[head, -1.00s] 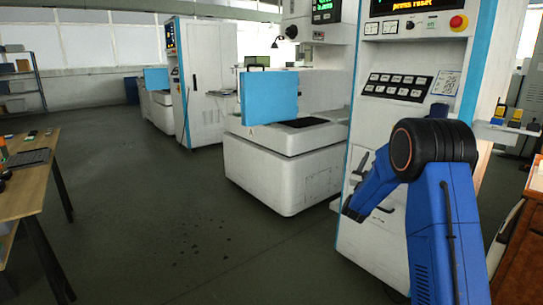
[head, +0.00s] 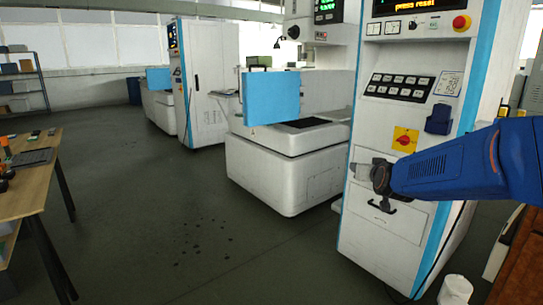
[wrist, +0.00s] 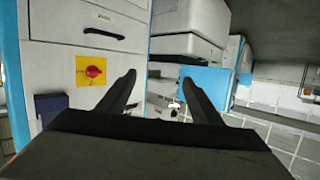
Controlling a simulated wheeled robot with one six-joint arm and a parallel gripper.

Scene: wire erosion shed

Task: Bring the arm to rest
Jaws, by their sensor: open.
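My gripper (head: 362,172) is at the end of my blue arm, which reaches in from the right edge of the head view. It appears in front of the white machine cabinet (head: 372,245), left of a red rotary switch on a yellow plate (head: 405,139). In the wrist view my gripper (wrist: 158,80) has two dark fingers spread apart with nothing between them. The red switch (wrist: 95,71) is left of the fingers there. I cannot tell how far the fingers are from the cabinet.
The cabinet has a drawer handle (head: 381,206), a dark blue box (head: 438,119) and a red stop button (head: 460,22). A white machine with a blue panel (head: 270,97) stands behind. A wooden table (head: 40,184) is at left, a white bin (head: 455,290) low right.

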